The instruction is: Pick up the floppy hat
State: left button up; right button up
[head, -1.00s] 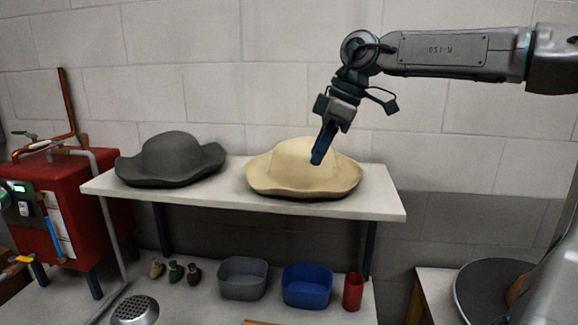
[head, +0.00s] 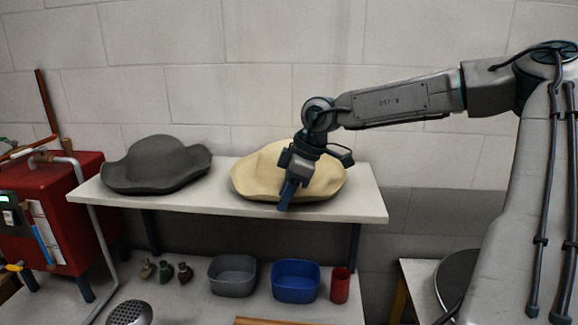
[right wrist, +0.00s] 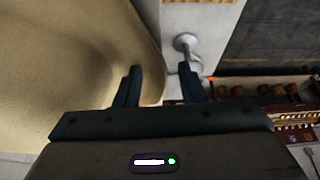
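A cream floppy hat (head: 324,184) with a wavy brim lies on the right part of the white shelf. A dark grey floppy hat (head: 157,164) lies on its left part. My right gripper (head: 285,206) points down at the front brim of the cream hat. In the right wrist view its two fingers (right wrist: 160,88) are apart, with the edge of the cream brim (right wrist: 148,45) reaching between them near the left finger. I cannot tell whether that finger touches the hat. My left gripper is not in view.
The white shelf (head: 225,199) has free room between the hats. Below stand a grey bin (head: 232,277), a blue bin (head: 296,281), a red cup (head: 340,286) and small dark items. A red machine (head: 75,210) with pipes is at the left.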

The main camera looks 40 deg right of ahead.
jog(key=shift+w+a+f, duration=0.1)
jog(key=shift+a+f, duration=0.05)
jog(key=shift+f, duration=0.1)
jog(key=shift+c, duration=0.3)
grip_shut()
jog(key=shift+r, duration=0.1)
